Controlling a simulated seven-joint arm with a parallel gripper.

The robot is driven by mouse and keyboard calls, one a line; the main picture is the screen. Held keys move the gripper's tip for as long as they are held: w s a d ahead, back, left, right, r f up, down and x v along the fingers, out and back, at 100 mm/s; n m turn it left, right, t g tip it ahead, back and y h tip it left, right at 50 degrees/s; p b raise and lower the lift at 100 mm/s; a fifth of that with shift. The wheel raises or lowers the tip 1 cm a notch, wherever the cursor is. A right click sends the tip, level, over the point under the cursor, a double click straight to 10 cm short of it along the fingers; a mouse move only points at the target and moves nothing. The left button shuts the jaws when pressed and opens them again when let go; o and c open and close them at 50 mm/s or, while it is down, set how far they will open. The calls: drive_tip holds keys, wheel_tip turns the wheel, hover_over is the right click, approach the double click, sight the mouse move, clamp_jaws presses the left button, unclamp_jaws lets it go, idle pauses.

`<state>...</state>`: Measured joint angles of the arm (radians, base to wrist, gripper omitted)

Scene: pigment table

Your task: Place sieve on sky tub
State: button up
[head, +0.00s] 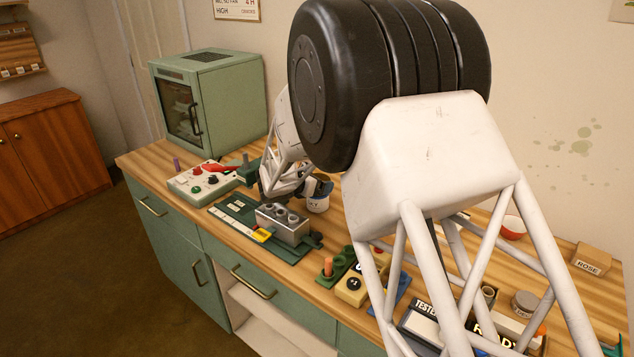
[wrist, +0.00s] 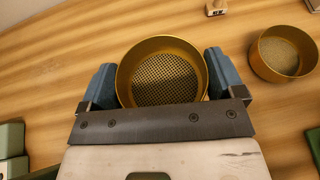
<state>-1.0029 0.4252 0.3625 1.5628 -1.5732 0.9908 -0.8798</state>
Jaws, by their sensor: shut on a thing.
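A round brass-coloured sieve (wrist: 162,80) with a dark mesh floor sits between the two blue fingers of my gripper (wrist: 160,76) in the wrist view. My gripper is shut on its rim from both sides. In the head view my gripper (head: 277,184) is low over the bench, and I cannot make out the sieve there. No tub shows under the sieve in the wrist view.
A second brass sieve (wrist: 284,54) lies to the right in the wrist view. In the head view a green mat (head: 238,208) with a grey block (head: 283,224) is in front of my gripper. A button box (head: 199,183) and green cabinet (head: 232,95) stand left. My arm hides much of the right.

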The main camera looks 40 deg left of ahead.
drive_tip(key=shift+f, duration=0.15)
drive_tip(key=o, duration=0.7)
drive_tip(key=shift+s+r, duration=0.15)
drive_tip(key=shift+r, duration=0.1)
drive_tip(key=v, duration=1.1)
drive_tip(key=shift+s+a+r, duration=0.15)
drive_tip(key=shift+s, duration=0.15)
idle(0.4)
